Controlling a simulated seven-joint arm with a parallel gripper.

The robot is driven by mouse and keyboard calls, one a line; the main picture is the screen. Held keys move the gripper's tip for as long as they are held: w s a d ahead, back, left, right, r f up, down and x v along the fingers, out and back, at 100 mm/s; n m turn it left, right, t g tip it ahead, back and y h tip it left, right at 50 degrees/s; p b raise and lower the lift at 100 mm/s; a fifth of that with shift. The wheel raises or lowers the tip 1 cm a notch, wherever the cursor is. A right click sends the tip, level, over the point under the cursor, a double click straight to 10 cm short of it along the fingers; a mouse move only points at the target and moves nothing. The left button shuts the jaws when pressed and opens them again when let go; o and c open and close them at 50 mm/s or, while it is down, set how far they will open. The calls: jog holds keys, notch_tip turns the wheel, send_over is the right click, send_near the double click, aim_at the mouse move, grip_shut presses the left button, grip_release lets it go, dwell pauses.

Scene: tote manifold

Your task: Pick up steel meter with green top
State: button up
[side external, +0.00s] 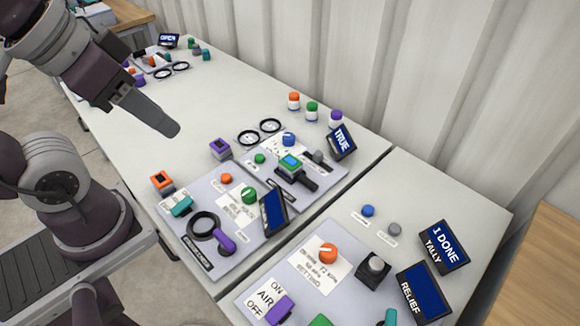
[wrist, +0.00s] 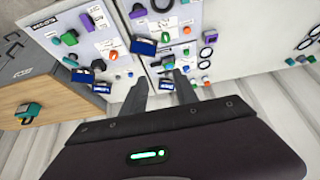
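The meter with a green top (side external: 290,163) has a blue screen and a greyish body. It sits in or on a dark fixture on the middle panel in the side view; I cannot tell how it is seated. My gripper (side external: 168,128) is above the table, to the left of the meter and apart from it. In the wrist view my gripper (wrist: 161,82) shows two separated fingers with nothing between them.
Similar blocks with a purple top (side external: 220,148) and an orange top (side external: 162,181) stand nearby. A green-capped round jar (side external: 312,110) stands between orange and purple ones. A tilted TRUE display (side external: 342,142) rises right of the meter.

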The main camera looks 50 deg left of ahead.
jog(key=o, duration=0.6)
jog(key=n+g+h, duration=0.6)
jog(key=n+h, duration=0.4)
jog(key=n, duration=0.5)
send_over(296, 167)
jog(key=s+a, duration=0.2)
jog(key=a, duration=0.1)
notch_tip(296, 167, down, 18)
jog(key=w+a+f+n+t+h, duration=0.1)
jog(key=f, duration=0.2)
jog(key=a+f+n+t, duration=0.1)
jog(key=f+n, duration=0.1)
jog(key=f, duration=0.2)
jog(key=w+a+f+n+h, duration=0.1)
jog(key=f+n, duration=0.1)
jog(key=f, duration=0.2)
jog(key=shift+w+a+t+h, duration=0.2)
jog(key=shift+w+t+h, duration=0.1)
jog(key=shift+t, duration=0.1)
jog(key=x, duration=0.7)
jog(key=shift+s+d+r, duration=0.2)
jog(key=shift+s+r, duration=0.05)
jog(key=shift+s, duration=0.15)
